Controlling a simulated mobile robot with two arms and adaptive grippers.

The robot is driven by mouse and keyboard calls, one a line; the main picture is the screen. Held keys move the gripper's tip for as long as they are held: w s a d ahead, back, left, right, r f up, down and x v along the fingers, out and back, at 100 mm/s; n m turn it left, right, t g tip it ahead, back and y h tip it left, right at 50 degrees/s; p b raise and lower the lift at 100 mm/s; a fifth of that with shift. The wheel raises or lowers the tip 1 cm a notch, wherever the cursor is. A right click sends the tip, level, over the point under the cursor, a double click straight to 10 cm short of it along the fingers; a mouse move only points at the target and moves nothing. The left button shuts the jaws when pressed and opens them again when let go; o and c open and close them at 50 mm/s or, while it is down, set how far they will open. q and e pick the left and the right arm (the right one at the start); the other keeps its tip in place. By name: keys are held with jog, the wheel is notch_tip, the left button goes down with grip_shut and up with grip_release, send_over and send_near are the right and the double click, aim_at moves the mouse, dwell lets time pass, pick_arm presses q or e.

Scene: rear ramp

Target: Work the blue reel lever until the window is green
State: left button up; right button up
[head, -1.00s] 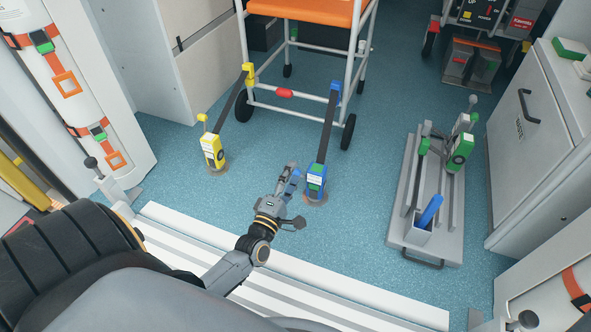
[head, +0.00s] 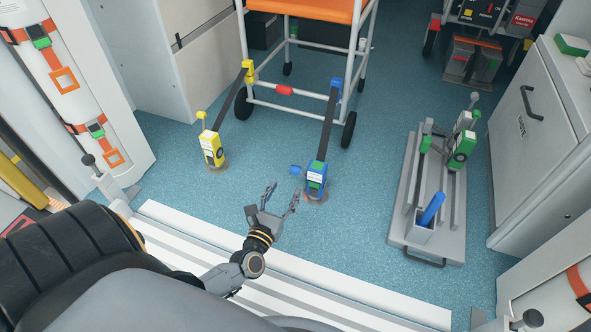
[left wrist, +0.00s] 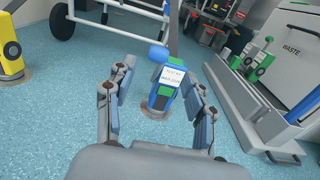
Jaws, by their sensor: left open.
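The blue reel (head: 315,180) stands on a round floor plate, with a dark strap running up to the orange-topped trolley. Its blue lever (head: 296,170) sticks out to the left. My left gripper (head: 282,192) is open and empty, in front and to the left of the reel, its fingers apart from the lever. In the left wrist view the reel (left wrist: 165,92) and lever end (left wrist: 157,55) show between the spread fingers. My right gripper is not in view.
A yellow reel (head: 212,150) stands to the left, also strapped to the trolley (head: 345,62). A grey plate (head: 450,232) with green reels and a blue item lies to the right. White ramp slats (head: 180,232) are in front.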

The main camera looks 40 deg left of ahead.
aim_at(294, 172)
pick_arm(q)
jog(key=b+x, duration=0.2)
jog(key=x, duration=0.7)
jog(key=shift+w, duration=0.25)
grip_shut()
